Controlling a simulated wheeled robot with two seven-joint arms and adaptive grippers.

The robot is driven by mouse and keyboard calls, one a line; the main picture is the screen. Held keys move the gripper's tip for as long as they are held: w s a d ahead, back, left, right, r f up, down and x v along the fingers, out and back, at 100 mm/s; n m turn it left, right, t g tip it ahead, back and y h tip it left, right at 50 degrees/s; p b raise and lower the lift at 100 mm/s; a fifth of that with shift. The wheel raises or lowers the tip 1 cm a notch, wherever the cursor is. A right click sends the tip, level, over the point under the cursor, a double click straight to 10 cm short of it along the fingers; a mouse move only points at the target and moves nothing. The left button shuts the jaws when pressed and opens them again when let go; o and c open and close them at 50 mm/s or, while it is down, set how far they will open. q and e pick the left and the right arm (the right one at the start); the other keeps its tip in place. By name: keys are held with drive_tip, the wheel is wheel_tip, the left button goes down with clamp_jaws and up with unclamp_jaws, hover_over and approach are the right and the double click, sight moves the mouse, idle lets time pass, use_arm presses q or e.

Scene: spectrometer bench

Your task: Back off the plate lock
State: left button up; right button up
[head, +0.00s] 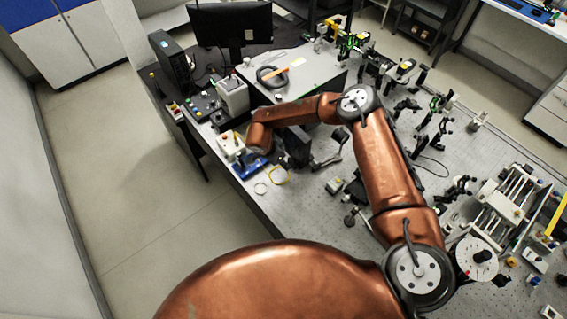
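My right arm rises from the lower right in the head view, bends at its elbow and reaches left over the back left part of the bench. Its wrist (259,138) hangs above a blue fixture (251,166) near the bench's left edge. The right gripper's fingertips cannot be made out, so its opening and any contact are unclear. My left gripper is not in view. I cannot tell which part is the plate lock. A white round dial with a black knob (484,256) stands at the lower right, beside a rail-framed stage (508,208).
A white box with a red button (231,143) stands beside the wrist. Behind are a grey instrument case (318,78), a monitor (232,24) and a computer tower (170,58). Several optics posts crowd the bench's right side.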

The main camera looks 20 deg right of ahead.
drive_tip(key=d+f, duration=0.2)
drive_tip(key=f, duration=0.1)
drive_tip(key=shift+d+f, duration=0.2)
drive_tip(key=shift+d, duration=0.15)
drive_tip(key=shift+w+f+p, duration=0.1)
drive_tip(key=shift+f+p, duration=0.15)
drive_tip(key=shift+p, duration=0.05)
drive_tip(key=shift+f, duration=0.1)
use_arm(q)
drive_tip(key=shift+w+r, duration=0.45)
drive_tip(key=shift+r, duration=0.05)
use_arm(e)
clamp_jaws()
drive_tip(key=shift+f, duration=0.1)
